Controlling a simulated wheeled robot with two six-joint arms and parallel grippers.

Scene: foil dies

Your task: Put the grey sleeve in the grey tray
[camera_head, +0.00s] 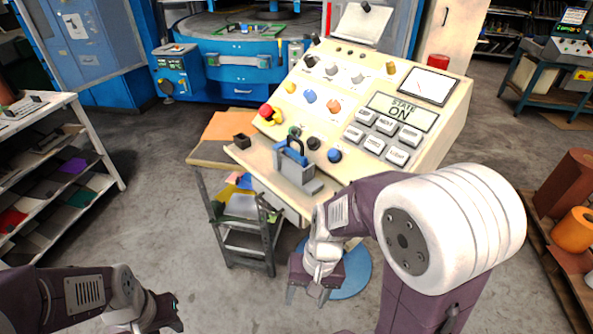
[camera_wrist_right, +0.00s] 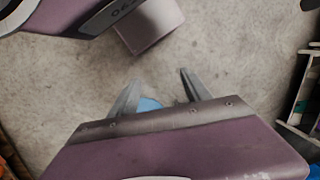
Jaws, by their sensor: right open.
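In the head view a pale grey flat piece (camera_head: 243,205) lies among coloured sheets in a dark grey stepped stand below the console; it may be the grey sleeve. The shelf rack at the left holds flat coloured pieces and greyish compartments (camera_head: 38,190); I cannot tell which is the grey tray. My right gripper (camera_head: 305,296) is low in front of the console, right of the stand and apart from it. In the wrist view (camera_wrist_right: 158,90) its fingers are spread and empty above the floor. My left gripper (camera_head: 172,312) is at the bottom left; its fingers are unclear.
The sloped control console (camera_head: 455,115) stands ahead, with a grey blue-handled block (camera_head: 293,168) on its ledge. A round blue seat (camera_head: 352,276) is beside my right gripper. A pallet with orange rolls (camera_head: 575,230) is at the right. Floor between shelf and stand is clear.

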